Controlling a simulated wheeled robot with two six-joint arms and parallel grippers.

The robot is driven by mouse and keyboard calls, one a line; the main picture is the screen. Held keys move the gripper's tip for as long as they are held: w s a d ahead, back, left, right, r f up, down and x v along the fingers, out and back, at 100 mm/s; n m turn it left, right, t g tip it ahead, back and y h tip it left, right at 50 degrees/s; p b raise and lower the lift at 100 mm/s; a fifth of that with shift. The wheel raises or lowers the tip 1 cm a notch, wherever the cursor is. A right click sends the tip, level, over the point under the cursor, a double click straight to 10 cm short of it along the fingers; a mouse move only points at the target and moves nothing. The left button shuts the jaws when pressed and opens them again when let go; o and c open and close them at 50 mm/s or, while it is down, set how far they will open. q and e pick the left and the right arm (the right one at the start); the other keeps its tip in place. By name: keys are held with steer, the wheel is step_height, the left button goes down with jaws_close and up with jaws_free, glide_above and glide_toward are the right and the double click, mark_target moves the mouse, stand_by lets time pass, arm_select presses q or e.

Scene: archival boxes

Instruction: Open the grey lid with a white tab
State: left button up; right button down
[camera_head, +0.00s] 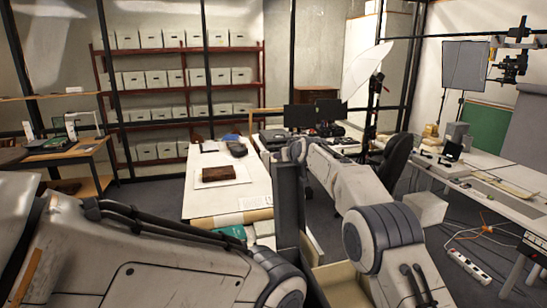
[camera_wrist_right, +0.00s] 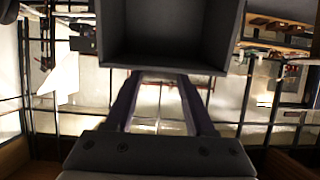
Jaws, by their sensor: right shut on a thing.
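The grey lid (camera_head: 287,205) stands steeply upright in the head view, above a cream-coloured box (camera_head: 342,284) at the bottom centre. In the right wrist view the lid (camera_wrist_right: 170,35) fills the top middle, with its dark hollow inner side showing. My right gripper (camera_wrist_right: 160,78) is shut on the lid's edge, its two fingers reaching up from the bottom of that view. In the head view my right arm hides most of that gripper. The white tab cannot be made out. My left arm crosses the lower left, but its gripper is not in view.
A white table (camera_head: 225,203) with a brown object (camera_head: 226,173) stands beyond the lid. Red shelves (camera_head: 262,80) of pale boxes line the back wall. A black chair (camera_head: 395,160) and a long white bench (camera_head: 500,190) are to the right. Cables and a power strip (camera_head: 470,267) lie on the floor.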

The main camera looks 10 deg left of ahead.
mark_target(289, 165)
steer(key=shift+w+a+r, duration=0.1)
steer(key=shift+w+r, duration=0.05)
steer(key=shift+r, duration=0.25)
steer(key=shift+c, duration=2.4)
jaws_free()
steer(key=shift+o, duration=1.2)
steer(key=shift+f, duration=0.2)
steer(key=shift+s+b, duration=0.25)
steer(key=shift+b, duration=0.3)
steer(key=b+v, duration=0.4)
steer(key=b, duration=0.1)
steer(key=shift+s+d+f, duration=0.15)
steer(key=shift+s+d, duration=0.1)
steer(key=shift+d, duration=0.05)
steer(key=shift+r+b+v, duration=0.15)
steer(key=shift+b+v, duration=0.65)
steer(key=shift+v, duration=0.6)
steer(key=shift+r+b+v, duration=0.15)
steer(key=shift+b+v, duration=0.65)
steer(key=shift+v, duration=0.6)
